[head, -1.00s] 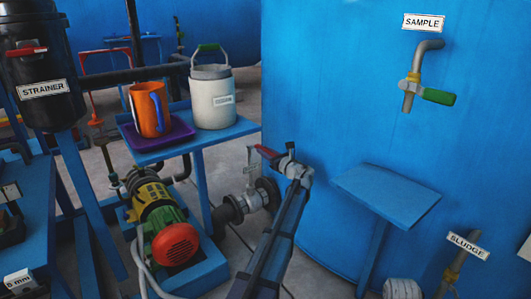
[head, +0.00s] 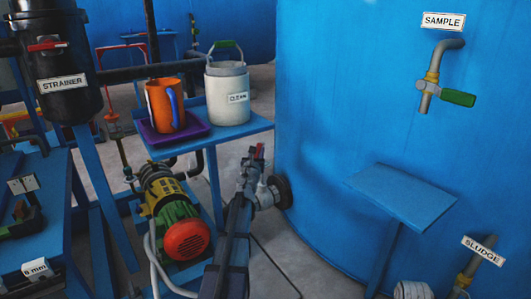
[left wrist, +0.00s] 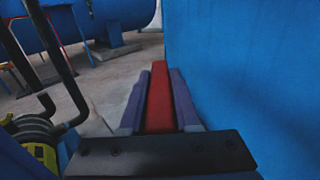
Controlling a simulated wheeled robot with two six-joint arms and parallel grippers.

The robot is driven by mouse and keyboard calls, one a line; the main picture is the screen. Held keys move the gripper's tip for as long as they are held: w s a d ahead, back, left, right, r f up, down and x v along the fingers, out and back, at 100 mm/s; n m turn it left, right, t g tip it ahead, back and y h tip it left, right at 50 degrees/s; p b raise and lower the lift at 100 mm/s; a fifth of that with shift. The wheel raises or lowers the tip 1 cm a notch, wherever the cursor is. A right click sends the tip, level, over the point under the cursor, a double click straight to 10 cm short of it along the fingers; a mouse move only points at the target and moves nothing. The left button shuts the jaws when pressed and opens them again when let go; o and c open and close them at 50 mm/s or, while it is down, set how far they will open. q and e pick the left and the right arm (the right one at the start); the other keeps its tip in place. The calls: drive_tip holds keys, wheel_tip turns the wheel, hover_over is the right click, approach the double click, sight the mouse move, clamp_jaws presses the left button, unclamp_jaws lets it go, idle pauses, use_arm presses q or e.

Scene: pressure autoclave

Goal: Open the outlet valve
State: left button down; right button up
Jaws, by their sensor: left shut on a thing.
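The outlet valve's red lever (head: 259,151) shows low on the big blue tank, beside the pump. It points away from me, roughly along the tank wall. The valve's pale body and dark flange (head: 280,191) sit where the pipe meets the tank. My left gripper (head: 253,170) is shut on the red lever and hides part of the valve. In the left wrist view the red lever (left wrist: 159,100) lies between the two fingers of the left gripper (left wrist: 160,112). My right gripper is not in view.
The blue tank wall (head: 325,190) is close on the right. A green and yellow pump with a red end (head: 186,238) stands to the left. A small blue table (head: 255,126) holds an orange jug (head: 160,105) and a white bucket (head: 227,100). A blue shelf (head: 403,196) juts from the right.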

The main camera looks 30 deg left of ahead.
use_arm(q)
drive_tip(key=shift+s+a+m+t+h, duration=0.25)
drive_tip(key=shift+a+m+h, duration=0.4)
drive_tip(key=shift+h, duration=0.2)
drive_tip(key=shift+s+a+m+t+h, duration=0.1)
drive_tip(key=shift+a+m+t+h, duration=0.2)
drive_tip(key=shift+a+m+h, duration=0.45)
drive_tip(key=shift+s+a+m+t+h, duration=0.25)
drive_tip(key=shift+a+m+h, duration=0.2)
drive_tip(key=shift+h, duration=0.55)
drive_tip(key=shift+a, duration=0.1)
drive_tip(key=c, duration=0.6)
unclamp_jaws()
drive_tip(key=shift+w, duration=0.1)
drive_tip(key=shift+c, duration=0.2)
drive_tip(key=s+d, duration=0.1)
drive_tip(key=s, duration=0.6)
drive_tip(key=shift+s, duration=0.4)
